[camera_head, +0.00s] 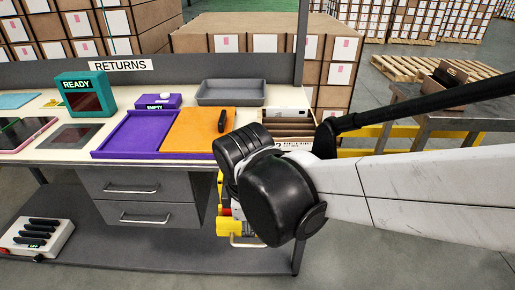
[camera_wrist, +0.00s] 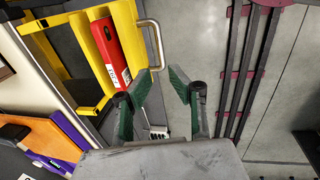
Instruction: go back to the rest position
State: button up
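My gripper shows in the wrist view (camera_wrist: 160,84) with its two green-padded fingers spread apart and nothing between them. It is open over the floor, beside a yellow frame (camera_wrist: 65,65) with a red case (camera_wrist: 118,42) in it. In the head view my arm comes in from the right and its dark wrist joints hang in front of the bench's right end. The fingers are hidden there behind the arm.
The returns bench (camera_head: 85,148) holds a purple tray (camera_head: 138,134), an orange board (camera_head: 198,130), a grey tray (camera_head: 230,92) and a teal READY box (camera_head: 86,93). Grey drawers (camera_head: 150,190) sit below. A side table (camera_head: 430,115) stands right, with open floor in front.

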jog(key=s+d+r+m+t+p, duration=0.1)
jog(key=d+r+m+t+p, duration=0.1)
jog(key=d+r+m+p, duration=0.3)
jog(key=s+d+r+m+t+p, duration=0.2)
jog(key=d+r+m+p, duration=0.3)
jog(key=d+r+m, duration=0.7)
jog(key=d+m+t, duration=0.1)
jog(key=d, duration=0.5)
jog(key=shift+d, duration=0.35)
